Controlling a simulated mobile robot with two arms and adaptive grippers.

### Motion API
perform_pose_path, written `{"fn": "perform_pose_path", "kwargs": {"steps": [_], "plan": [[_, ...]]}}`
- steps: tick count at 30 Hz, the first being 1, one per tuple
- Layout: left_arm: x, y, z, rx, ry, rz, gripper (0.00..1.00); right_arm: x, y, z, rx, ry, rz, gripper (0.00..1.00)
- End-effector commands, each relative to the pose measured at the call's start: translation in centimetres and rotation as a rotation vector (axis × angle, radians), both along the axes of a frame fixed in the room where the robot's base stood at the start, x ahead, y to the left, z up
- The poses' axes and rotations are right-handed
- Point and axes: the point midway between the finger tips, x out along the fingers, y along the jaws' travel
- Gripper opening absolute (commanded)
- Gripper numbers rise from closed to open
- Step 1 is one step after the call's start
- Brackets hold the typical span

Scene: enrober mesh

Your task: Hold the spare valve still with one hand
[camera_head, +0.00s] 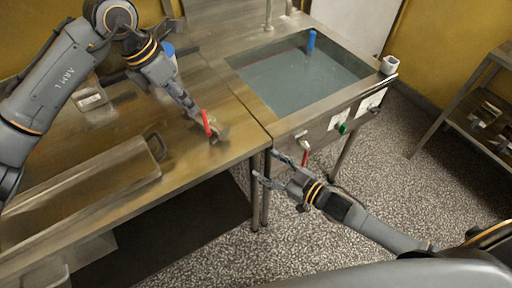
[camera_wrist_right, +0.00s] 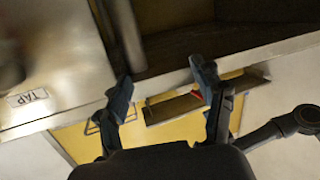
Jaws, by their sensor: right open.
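My right gripper (camera_head: 260,166) is open and empty in front of the bench's right end, below the sink front. Its two spread fingers also show in the right wrist view (camera_wrist_right: 163,88); the spare valve cannot be made out there.
A water-filled sink (camera_head: 300,78) with a blue upright piece (camera_head: 311,40) stands right of the bench. Its front carries a red-handled fitting (camera_head: 304,157), a green one (camera_head: 342,129) and labels. A long tray (camera_head: 80,207) lies on the bench's left. A white cup (camera_head: 389,65) stands at the sink corner.

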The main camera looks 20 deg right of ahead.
Motion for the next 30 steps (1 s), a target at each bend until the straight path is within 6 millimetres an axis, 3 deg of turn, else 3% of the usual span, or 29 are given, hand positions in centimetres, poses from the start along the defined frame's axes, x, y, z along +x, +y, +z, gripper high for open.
{"fn": "perform_pose_path", "kwargs": {"steps": [3, 7, 17, 30], "plan": [[0.0, 0.0, 0.0, 0.0, 0.0, 0.0, 0.38, -0.7, 2.3, 4.6, 0.06, -0.061, 0.081, 0.68], [0.0, 0.0, 0.0, 0.0, 0.0, 0.0, 0.38, 0.0, 3.5, 7.7, 0.13, -0.056, 0.088, 0.68], [0.0, 0.0, 0.0, 0.0, 0.0, 0.0, 0.38, 2.6, 5.1, 8.7, 0.167, -0.037, 0.07, 0.68], [0.0, 0.0, 0.0, 0.0, 0.0, 0.0, 0.38, 9.0, 10.5, 8.7, 0.166, -0.036, 0.069, 0.68]]}}
